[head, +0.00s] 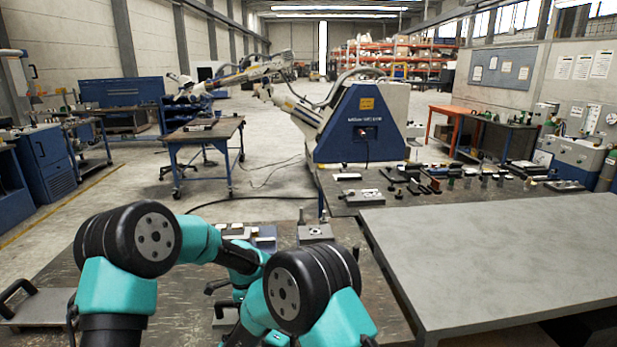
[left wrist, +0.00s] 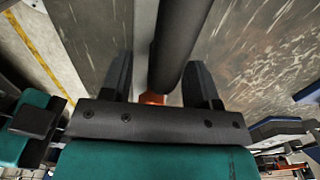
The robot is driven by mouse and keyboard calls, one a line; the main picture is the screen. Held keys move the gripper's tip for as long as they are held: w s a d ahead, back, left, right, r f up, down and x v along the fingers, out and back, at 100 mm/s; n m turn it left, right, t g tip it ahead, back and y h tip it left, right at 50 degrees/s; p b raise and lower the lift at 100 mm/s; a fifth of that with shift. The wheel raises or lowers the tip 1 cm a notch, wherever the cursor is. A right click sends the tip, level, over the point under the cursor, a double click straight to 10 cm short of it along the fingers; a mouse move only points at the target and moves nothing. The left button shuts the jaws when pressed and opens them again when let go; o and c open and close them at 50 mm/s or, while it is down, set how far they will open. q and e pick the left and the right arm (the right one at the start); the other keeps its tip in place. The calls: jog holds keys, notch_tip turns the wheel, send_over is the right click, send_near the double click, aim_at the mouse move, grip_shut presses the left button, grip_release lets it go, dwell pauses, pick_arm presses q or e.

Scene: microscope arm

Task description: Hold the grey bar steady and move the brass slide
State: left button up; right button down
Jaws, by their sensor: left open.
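In the left wrist view my left gripper (left wrist: 160,82) is open, with one black finger on each side of a round dark grey bar (left wrist: 180,40). The bar runs between the fingers, nearer the right one, and I cannot tell whether it touches either. A small orange-brown piece (left wrist: 153,98) shows at the bar's near end, close to the gripper's palm; I cannot tell whether it is the brass slide. A flat light grey strip (left wrist: 145,35) lies left of the bar. In the head view my arms cover the work spot, so the bar and slide cannot be made out there. My right gripper is hidden.
A worn bench top (head: 180,290) lies under my arms. A grey block with a knob (head: 315,233) stands at its back. A grey plate with a handle (head: 35,308) is at left. A large bare grey table (head: 500,250) fills the right, and a bench with small parts (head: 430,190) stands behind.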

pick_arm(q)
jog(key=shift+r, duration=0.1)
notch_tip(320, 180, up, 12)
dwell(0.5)
